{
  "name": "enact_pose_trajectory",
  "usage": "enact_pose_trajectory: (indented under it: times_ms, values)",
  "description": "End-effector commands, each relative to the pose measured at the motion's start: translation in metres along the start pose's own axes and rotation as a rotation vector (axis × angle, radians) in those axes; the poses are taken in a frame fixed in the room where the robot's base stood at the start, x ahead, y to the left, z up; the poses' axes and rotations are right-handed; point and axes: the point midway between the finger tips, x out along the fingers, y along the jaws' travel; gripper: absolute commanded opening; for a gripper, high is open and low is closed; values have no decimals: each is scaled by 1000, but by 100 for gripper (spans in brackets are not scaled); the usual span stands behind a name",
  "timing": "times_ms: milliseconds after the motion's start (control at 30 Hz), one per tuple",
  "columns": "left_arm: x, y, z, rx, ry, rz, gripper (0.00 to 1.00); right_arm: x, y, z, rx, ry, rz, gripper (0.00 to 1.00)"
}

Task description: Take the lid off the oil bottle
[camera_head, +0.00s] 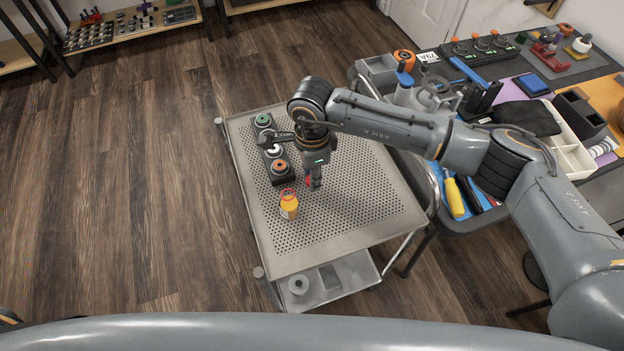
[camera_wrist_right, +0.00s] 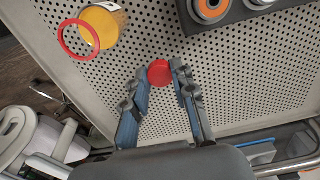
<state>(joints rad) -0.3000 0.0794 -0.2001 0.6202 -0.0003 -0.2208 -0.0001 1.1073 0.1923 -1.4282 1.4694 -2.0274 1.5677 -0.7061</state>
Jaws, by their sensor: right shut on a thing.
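The oil bottle (camera_head: 289,208) stands upright on the perforated top of the cart, yellow-orange with a label. In the right wrist view the bottle (camera_wrist_right: 101,28) is at the upper left, with a red ring at its open-looking mouth. The red lid (camera_wrist_right: 159,73) is between the fingertips of my right gripper (camera_wrist_right: 160,76), which is shut on it, apart from the bottle. In the head view my right gripper (camera_head: 315,183) is right of and slightly beyond the bottle, pointing down over the cart. My left gripper is not in view.
A black holder (camera_head: 285,175) with green, white and orange round parts lies behind the bottle on the cart (camera_head: 345,222). The front and right of the cart top are clear. A crowded workbench (camera_head: 480,215) with tools and trays stands at the right.

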Motion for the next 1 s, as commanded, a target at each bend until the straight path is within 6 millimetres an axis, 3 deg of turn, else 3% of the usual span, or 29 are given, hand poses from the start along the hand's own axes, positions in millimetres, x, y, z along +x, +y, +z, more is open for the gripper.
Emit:
enact_pose_trajectory:
  times_ms: [200, 600, 633, 733, 1000]
  values:
    - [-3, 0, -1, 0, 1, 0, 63, 30, -1, 0, 1, 1, 3, 0]
    - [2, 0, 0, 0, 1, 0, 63, 37, -1, -1, 0, 1, 0, 0]
    - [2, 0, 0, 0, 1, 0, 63, 36, -1, -1, 0, 1, 0, 28]
    - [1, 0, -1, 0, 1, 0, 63, 35, -1, -1, 1, 1, 0, 48]
    - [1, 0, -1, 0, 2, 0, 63, 35, -1, -1, 1, 1, 0, 48]
